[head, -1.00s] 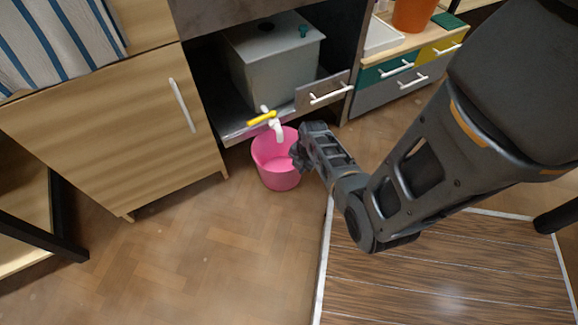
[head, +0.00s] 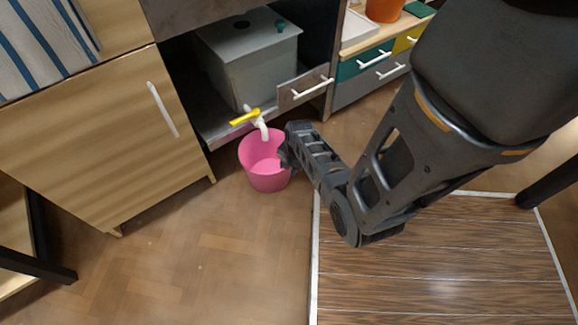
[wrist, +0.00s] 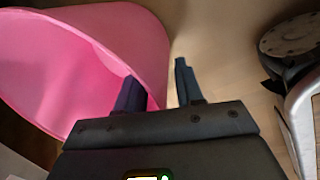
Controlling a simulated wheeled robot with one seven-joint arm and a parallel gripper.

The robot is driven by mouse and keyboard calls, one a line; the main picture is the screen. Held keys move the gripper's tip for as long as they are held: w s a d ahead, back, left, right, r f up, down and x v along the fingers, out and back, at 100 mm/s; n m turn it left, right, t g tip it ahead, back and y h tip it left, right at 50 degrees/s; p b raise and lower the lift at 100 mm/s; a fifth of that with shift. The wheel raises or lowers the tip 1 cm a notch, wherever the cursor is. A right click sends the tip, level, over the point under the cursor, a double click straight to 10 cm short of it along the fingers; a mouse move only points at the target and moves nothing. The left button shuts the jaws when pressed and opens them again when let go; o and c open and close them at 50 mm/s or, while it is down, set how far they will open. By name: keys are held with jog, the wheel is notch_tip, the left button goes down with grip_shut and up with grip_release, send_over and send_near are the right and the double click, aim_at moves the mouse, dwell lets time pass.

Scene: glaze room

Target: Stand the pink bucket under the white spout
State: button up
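The pink bucket (head: 268,182) stands upright on the floor in front of the sink cabinet. The white spout (head: 264,132) with its yellow lever (head: 244,117) appears over the back part of the bucket's opening in the head view. My gripper (head: 285,156) is at the bucket's right rim. In the wrist view, the bucket (wrist: 140,40) fills the left side. My gripper's (wrist: 156,75) fingers are apart there, with the bucket's wall between them. The left finger overlaps the rim and seems to be inside. A bright gap shows beside the right finger.
A grey tank (head: 250,65) sits in the open cabinet above the spout. A wooden cabinet (head: 100,150) stands at the left and drawers (head: 370,85) at the right. A wood-plank platform (head: 440,265) with a pale edge lies at the lower right. The floor (head: 200,255) in front is clear.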

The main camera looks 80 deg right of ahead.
notch_tip(320, 180, up, 12)
jog(key=s+a+p, duration=0.1)
jog(key=s+p, duration=0.1)
jog(key=p, duration=0.4)
jog(key=w+a+r+m+t+h, duration=0.1)
jog(key=a+r+m+t+h, duration=0.2)
jog(key=a, duration=0.6)
jog(key=w+a+r+m+t, duration=0.1)
jog(key=a+r+m+t, duration=0.1)
jog(key=a+r, duration=0.55)
jog(key=s+a+r+m+t+y, duration=0.1)
jog(key=a+r+m+t, duration=0.1)
jog(key=a+r, duration=0.3)
jog(key=s+a+r+m+t+y, duration=0.1)
jog(key=a+r, duration=0.5)
jog(key=r, duration=0.7)
jog(key=s+a+r+m+t+y, duration=0.2)
jog(key=a+r+m+t, duration=0.2)
jog(key=r, duration=0.5)
jog(key=shift+s+a+r+t, duration=0.2)
jog(key=shift+a+t, duration=0.4)
jog(key=shift+a, duration=0.3)
